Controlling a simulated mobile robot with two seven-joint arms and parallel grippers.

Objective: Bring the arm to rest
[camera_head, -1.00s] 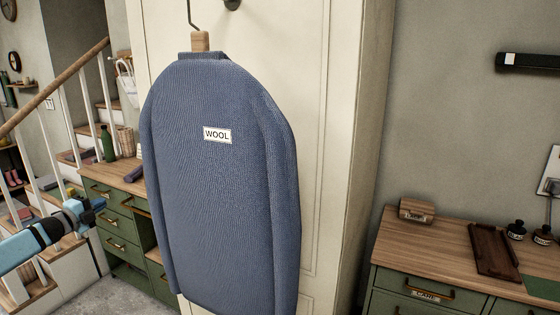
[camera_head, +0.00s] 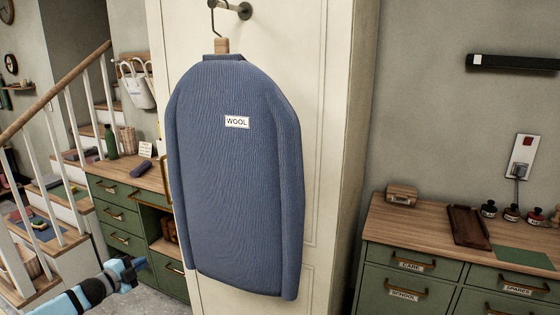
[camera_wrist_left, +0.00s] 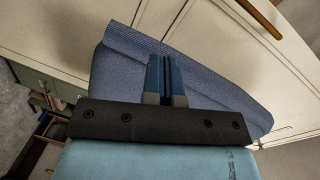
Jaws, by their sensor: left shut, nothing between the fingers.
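My left arm comes in low at the left of the head view, and its gripper (camera_head: 136,264) is shut and empty, apart from everything around it. In the left wrist view the two blue fingers (camera_wrist_left: 166,78) lie together with nothing between them. The blue wool coat (camera_head: 235,180), labelled WOOL, hangs from a hook on the cream cabinet, to the right of the gripper. The coat (camera_wrist_left: 115,70) also shows behind the fingers in the left wrist view. My right gripper is not in view.
The cream cabinet (camera_head: 330,120) stands behind the coat. A green drawer bench (camera_head: 125,222) is at the left, beside the stair railing (camera_head: 80,115). Another drawer bench (camera_head: 420,238) at the right carries a brown tray (camera_head: 468,227) and small bottles. Some grey floor shows at lower left.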

